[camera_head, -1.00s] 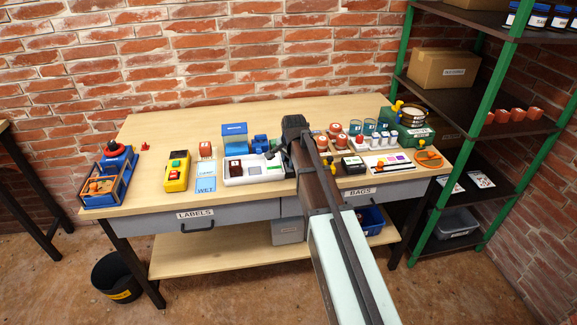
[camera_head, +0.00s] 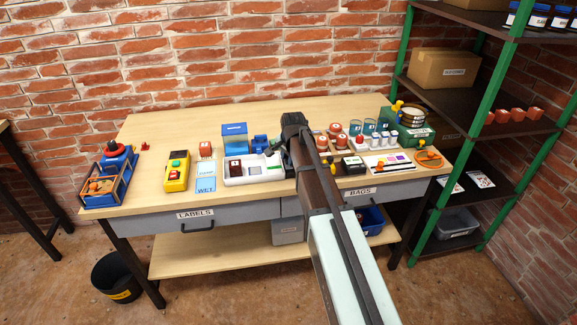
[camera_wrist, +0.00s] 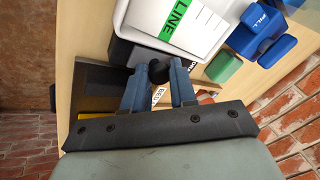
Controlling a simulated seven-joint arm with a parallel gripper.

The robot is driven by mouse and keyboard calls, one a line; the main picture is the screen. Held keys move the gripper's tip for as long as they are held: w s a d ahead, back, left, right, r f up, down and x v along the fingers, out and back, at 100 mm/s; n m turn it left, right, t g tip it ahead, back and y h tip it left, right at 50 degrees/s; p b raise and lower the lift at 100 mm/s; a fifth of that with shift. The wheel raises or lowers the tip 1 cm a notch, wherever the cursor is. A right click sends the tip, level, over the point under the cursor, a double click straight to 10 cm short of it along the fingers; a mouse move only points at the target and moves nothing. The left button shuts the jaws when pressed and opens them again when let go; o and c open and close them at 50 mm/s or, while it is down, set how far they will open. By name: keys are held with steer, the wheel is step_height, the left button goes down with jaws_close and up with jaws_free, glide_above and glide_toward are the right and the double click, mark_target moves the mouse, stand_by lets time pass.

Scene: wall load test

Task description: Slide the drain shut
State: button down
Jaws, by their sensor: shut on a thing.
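My gripper (camera_wrist: 157,82) is shut on a small black knob (camera_wrist: 158,71), with one blue-grey finger on each side of it. The knob sits by a dark grey block (camera_wrist: 132,56), which carries a partly covered label. I take the knob to be the drain's slide handle, but the drain opening does not show, so I cannot tell how far it is shut. A white tray (camera_wrist: 180,22) with a green LINE label lies just beyond. In the head view the white tray (camera_head: 262,180) is left of my arm, which hides my fingertips and the knob.
A green block (camera_wrist: 223,65) and a blue PILL holder (camera_wrist: 262,35) are close beside the tray in the wrist view. Red-topped jars (camera_head: 322,143) and a black box (camera_head: 353,165) stand right of my arm. A yellow switch box (camera_head: 177,172) is at left.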

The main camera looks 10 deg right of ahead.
steer(key=shift+w, duration=1.25)
steer(key=c, duration=1)
jaws_free()
steer(key=shift+o, duration=0.2)
steer(key=shift+d, duration=0.1)
steer(key=shift+s, duration=0.1)
step_height(320, 180, up, 7)
